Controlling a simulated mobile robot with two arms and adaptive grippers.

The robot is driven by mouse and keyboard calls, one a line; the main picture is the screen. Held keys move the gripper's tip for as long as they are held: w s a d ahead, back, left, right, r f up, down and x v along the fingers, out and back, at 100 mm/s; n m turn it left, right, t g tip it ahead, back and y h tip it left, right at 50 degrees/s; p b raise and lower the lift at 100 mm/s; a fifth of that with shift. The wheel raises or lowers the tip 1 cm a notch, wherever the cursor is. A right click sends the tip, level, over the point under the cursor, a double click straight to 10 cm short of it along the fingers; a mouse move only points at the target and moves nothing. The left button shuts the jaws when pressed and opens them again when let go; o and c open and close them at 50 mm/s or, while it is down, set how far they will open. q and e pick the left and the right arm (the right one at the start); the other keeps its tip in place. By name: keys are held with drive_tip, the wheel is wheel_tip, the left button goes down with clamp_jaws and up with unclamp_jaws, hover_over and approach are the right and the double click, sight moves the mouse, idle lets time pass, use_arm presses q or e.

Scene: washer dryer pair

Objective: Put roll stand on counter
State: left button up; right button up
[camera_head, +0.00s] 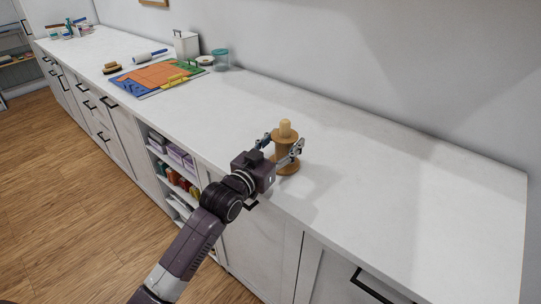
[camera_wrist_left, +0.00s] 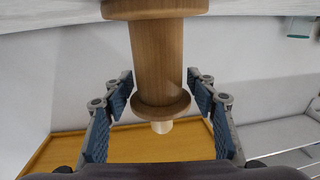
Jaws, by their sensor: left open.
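The roll stand (camera_head: 287,156) is a wooden spool shape with a round base, a round upper disc and a pale peg on top. It stands upright on the white counter (camera_head: 400,190), near the front edge. My left gripper (camera_head: 281,144) is open, with one finger on each side of the stand. In the left wrist view, which looks upside down, the stand's column (camera_wrist_left: 157,55) lies between the blue-padded fingers, with gaps on both sides. My right gripper is not in view.
A colourful mat (camera_head: 158,76), a blue-handled roller (camera_head: 150,57), a white canister (camera_head: 187,44) and a teal jar (camera_head: 221,59) are farther left on the counter. Open shelves (camera_head: 175,165) with boxes are below. The counter right of the stand is clear.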

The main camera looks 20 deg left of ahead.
use_arm(q)
drive_tip(key=b+v, duration=0.1)
drive_tip(key=v, duration=0.9)
drive_tip(key=shift+s+a+f, duration=0.15)
drive_tip(key=shift+s, duration=0.2)
drive_tip(key=shift+s+a, duration=0.1)
drive_tip(key=shift+s, duration=0.5)
